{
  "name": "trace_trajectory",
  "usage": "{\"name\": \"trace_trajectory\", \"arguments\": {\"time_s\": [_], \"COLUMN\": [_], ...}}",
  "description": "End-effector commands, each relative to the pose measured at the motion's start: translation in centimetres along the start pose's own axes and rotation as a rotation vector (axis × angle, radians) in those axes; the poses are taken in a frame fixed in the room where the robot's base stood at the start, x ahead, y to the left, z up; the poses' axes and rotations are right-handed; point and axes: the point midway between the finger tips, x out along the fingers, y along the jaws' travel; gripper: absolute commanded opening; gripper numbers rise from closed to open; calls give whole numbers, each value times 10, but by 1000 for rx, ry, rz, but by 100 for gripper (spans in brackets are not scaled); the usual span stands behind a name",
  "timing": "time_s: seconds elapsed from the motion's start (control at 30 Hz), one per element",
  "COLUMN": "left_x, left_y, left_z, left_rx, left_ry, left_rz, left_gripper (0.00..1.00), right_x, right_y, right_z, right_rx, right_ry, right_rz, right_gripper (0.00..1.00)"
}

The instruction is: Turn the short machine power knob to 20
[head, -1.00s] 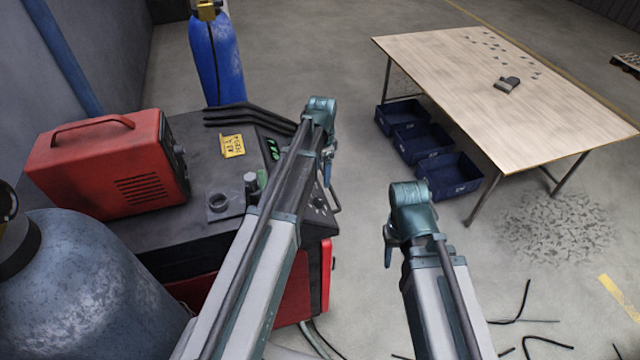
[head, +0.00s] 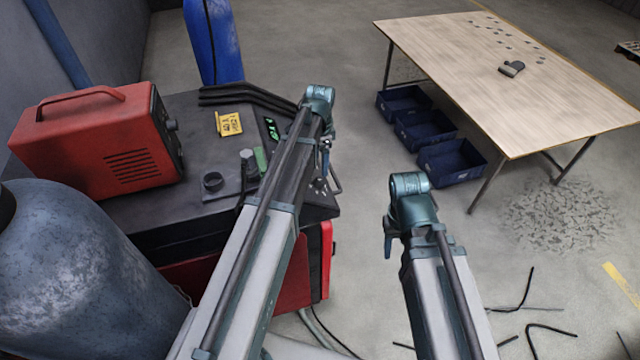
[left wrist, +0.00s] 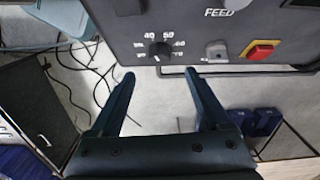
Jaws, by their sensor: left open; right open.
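The power knob (left wrist: 159,50) is a small dark round knob on a dark panel in the left wrist view. White numbers, including 40, 50, 60 and 70, ring it; its pointer is too small to read surely. The low black and red machine (head: 315,262) stands in the head view, its front partly hidden by my left arm. My left gripper (left wrist: 159,76) is open and empty, its fingertips spread just below the knob in the wrist picture, not around it. It shows small beside the machine in the head view (head: 321,184). My right gripper (head: 388,248) is over open floor.
A red box-shaped unit (head: 98,142) and yellow tag (head: 229,124) are on the machine top. A grey cylinder (head: 80,275) is at left. A red-yellow switch (left wrist: 261,50) and handle bar (left wrist: 235,71) are near the knob. A table (head: 500,80) stands at right.

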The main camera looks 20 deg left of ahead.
Motion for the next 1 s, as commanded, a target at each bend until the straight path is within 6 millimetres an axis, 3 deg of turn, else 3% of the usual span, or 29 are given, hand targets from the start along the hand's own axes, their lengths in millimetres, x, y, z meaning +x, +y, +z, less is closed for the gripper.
{"name": "trace_trajectory", "arguments": {"time_s": [0.03, 0.5, 0.87, 0.9, 1.0], "left_x": [15, 73, 75, 75, 75], "left_y": [0, 0, 0, 0, 0], "left_z": [0, 0, 0, 0, 0], "left_rx": [0, 0, 0, 0, 0], "left_ry": [0, 0, 0, 0, 0], "left_rz": [0, -1, -1, -1, -1], "left_gripper": [80, 80, 80, 78, 60], "right_x": [15, 72, 75, 75, 75], "right_y": [-1, -7, -7, -7, -7], "right_z": [-1, -4, -4, -4, -4], "right_rx": [-2, -7, -7, -7, -7], "right_ry": [0, 0, 0, 0, 0], "right_rz": [1, 2, 2, 2, 2], "right_gripper": [50, 50, 50, 50, 50]}}
